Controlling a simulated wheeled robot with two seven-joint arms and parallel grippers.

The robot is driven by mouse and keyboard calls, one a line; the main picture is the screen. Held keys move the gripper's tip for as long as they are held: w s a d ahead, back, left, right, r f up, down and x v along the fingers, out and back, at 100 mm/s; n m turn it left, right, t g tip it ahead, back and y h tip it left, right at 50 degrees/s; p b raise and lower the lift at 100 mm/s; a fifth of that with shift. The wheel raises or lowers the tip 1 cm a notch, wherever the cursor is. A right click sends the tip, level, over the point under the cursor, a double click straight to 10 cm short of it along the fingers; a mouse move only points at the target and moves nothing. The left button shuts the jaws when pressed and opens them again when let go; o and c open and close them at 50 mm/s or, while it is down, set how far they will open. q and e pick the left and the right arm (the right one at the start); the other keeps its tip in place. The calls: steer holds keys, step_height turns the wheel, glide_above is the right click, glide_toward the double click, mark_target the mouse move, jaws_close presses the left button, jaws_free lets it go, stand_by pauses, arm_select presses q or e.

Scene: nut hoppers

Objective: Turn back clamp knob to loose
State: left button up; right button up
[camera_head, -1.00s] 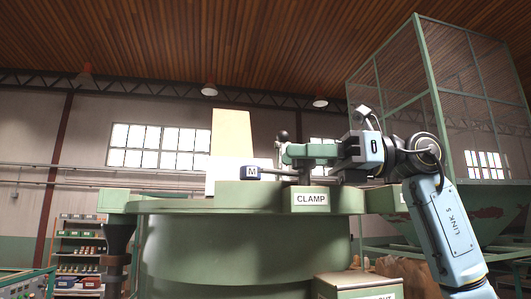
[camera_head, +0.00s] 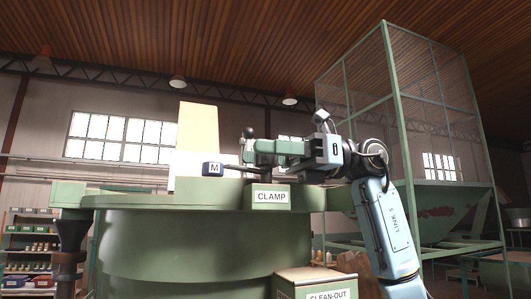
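A white label reading CLAMP (camera_head: 271,196) is on the rim of the large green round hopper (camera_head: 190,245). I cannot tell for sure which part is the clamp knob. My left gripper is out of view.
A CLEAN-OUT box (camera_head: 318,285) is below. A meshed green frame (camera_head: 430,110) rises at the right.

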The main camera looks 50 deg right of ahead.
steer(key=v, duration=1.3)
steer(key=shift+d, duration=0.2)
